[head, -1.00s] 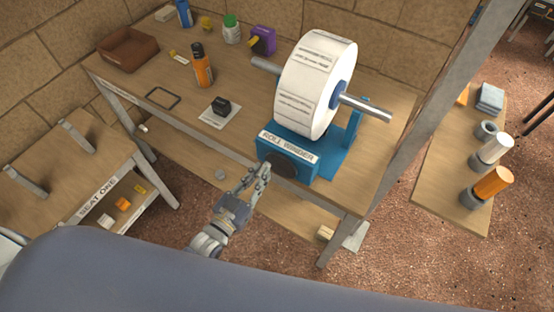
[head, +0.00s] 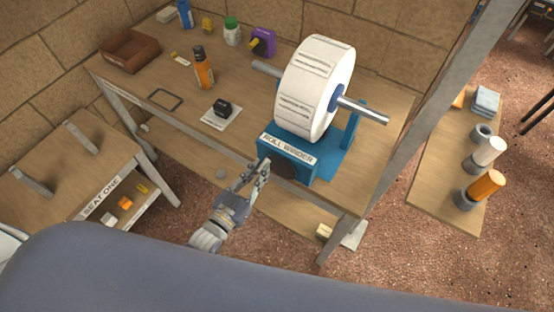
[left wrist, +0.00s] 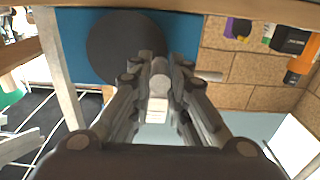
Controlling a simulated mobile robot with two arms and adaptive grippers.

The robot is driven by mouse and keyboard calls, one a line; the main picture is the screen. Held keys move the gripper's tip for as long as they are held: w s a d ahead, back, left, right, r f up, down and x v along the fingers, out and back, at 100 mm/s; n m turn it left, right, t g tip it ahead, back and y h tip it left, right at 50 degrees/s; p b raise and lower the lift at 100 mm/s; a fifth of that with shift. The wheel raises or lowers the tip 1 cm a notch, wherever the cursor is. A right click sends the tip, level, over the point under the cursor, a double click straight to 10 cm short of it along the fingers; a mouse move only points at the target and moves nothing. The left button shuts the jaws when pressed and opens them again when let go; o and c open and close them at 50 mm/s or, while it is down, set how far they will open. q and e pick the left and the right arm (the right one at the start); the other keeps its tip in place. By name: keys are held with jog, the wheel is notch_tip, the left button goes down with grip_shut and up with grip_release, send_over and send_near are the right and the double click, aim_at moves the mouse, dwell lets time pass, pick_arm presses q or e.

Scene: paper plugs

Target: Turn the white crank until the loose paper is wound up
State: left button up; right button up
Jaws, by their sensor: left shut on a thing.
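The blue roll winder (head: 287,158) stands at the table's front edge, with a dark round disc (head: 285,171) on its front face. It holds a large white paper roll (head: 311,88) with printed lines, on a grey bar. My left gripper (head: 261,172) is at the disc, and its fingers are closed on the pale crank handle (left wrist: 159,77) in the left wrist view. The dark disc (left wrist: 122,45) is just behind it there. The rest of the crank is hidden by the fingers. I cannot make out a loose paper end. My right gripper is not in view.
The wooden table (head: 236,155) also carries a black block on a card (head: 222,109), an orange bottle (head: 203,68) and a brown tray (head: 130,50). A grey post (head: 425,110) rises at the right. A side shelf (head: 440,200) holds white and orange rolls.

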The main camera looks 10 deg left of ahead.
pick_arm(q)
jog(key=shift+r, duration=0.2)
jog(key=shift+d+r+p, duration=0.3)
jog(key=shift+r+p, duration=0.35)
jog(key=shift+p, duration=0.05)
jog(key=shift+s, duration=0.1)
jog(key=shift+s+d+r+p, duration=0.15)
jog(key=shift+d+r+p, duration=0.25)
jog(key=shift+o, duration=1.4)
jog(key=shift+f, duration=0.1)
